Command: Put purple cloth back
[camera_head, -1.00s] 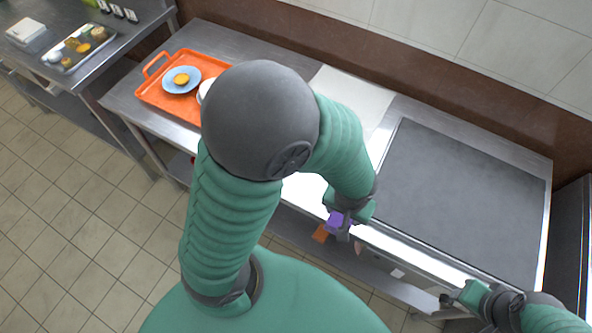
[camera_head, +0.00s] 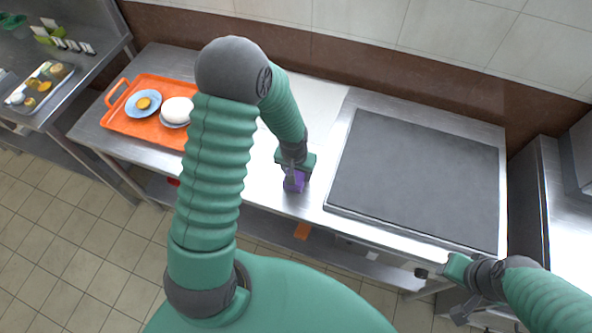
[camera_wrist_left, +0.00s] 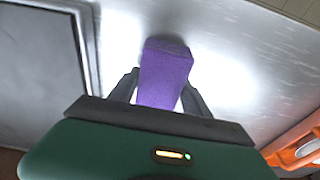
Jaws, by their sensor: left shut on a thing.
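The purple cloth (camera_head: 295,181) is a small block-like bundle over the bare steel counter, left of the dark griddle plate. My left gripper (camera_head: 293,176) is shut on it. In the left wrist view the purple cloth (camera_wrist_left: 164,74) sits between the two dark fingers (camera_wrist_left: 160,88), in front of the bright steel surface. Whether it touches the counter I cannot tell. My right gripper (camera_head: 438,274) is at the lower right, by the counter's front edge; its fingers are too small to read.
An orange tray (camera_head: 120,125) with a blue plate (camera_head: 143,104) and a white bowl (camera_head: 177,110) stands on the counter's left. A flat dark griddle (camera_head: 415,180) fills the right. The steel counter (camera_head: 262,165) around the cloth is clear.

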